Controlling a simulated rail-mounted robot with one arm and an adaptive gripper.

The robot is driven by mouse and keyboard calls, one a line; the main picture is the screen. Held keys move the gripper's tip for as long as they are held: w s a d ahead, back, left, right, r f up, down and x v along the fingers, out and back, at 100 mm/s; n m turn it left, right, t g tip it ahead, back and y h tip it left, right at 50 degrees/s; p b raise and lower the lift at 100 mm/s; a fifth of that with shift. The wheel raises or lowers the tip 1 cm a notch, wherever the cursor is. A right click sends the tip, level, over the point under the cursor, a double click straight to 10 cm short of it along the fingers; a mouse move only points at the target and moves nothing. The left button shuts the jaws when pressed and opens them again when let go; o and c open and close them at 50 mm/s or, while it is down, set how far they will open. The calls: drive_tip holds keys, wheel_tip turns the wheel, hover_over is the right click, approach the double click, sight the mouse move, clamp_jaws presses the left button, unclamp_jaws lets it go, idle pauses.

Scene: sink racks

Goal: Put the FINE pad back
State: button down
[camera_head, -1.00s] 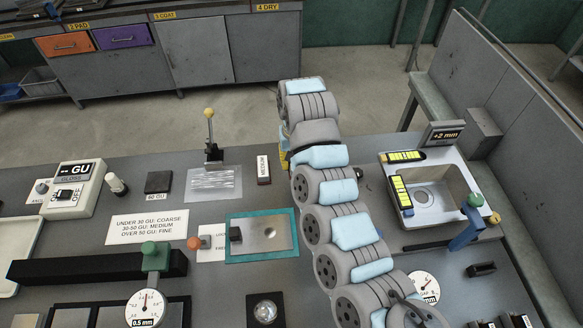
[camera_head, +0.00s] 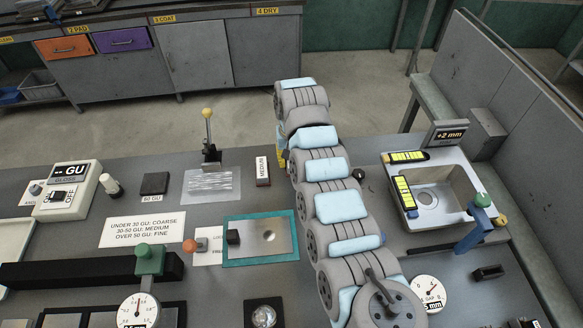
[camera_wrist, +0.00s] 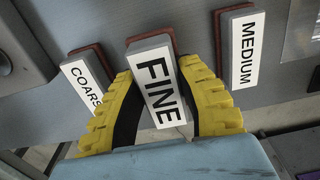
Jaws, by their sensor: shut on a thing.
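The FINE pad (camera_wrist: 158,82), a grey block with a white label and a reddish-brown far edge, is between the two yellow fingers of my gripper (camera_wrist: 161,72) in the wrist view. The fingers are shut on its sides. The COARSE pad (camera_wrist: 86,82) is to its left and the MEDIUM pad (camera_wrist: 241,48) to its right, both apart from it. I cannot tell whether the FINE pad touches the bench. In the head view the MEDIUM pad (camera_head: 263,171) stands left of my arm, which hides the FINE pad and most of my gripper.
A yellow-knobbed lever (camera_head: 209,140) and a scratched plate (camera_head: 211,186) are left of the MEDIUM pad. A teal-edged plate (camera_head: 290,256) lies nearer. A sink (camera_head: 458,212) with two yellow-marked pieces is right of my arm. Cabinets (camera_head: 193,50) stand across the floor.

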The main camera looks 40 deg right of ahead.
drive_tip(key=shift+w+f, duration=0.1)
drive_tip(key=shift+f, duration=0.15)
drive_tip(key=shift+w+d+f, duration=0.1)
drive_tip(key=shift+f, duration=0.05)
drive_tip(key=shift+f+b, duration=0.3)
drive_tip(key=shift+f, duration=1.15)
drive_tip(key=shift+f, duration=0.2)
drive_tip(key=c, duration=0.8)
unclamp_jaws()
drive_tip(key=shift+r, duration=0.1)
wheel_tip(320, 180, up, 12)
drive_tip(key=shift+r+p, duration=0.1)
drive_tip(key=shift+p, duration=0.55)
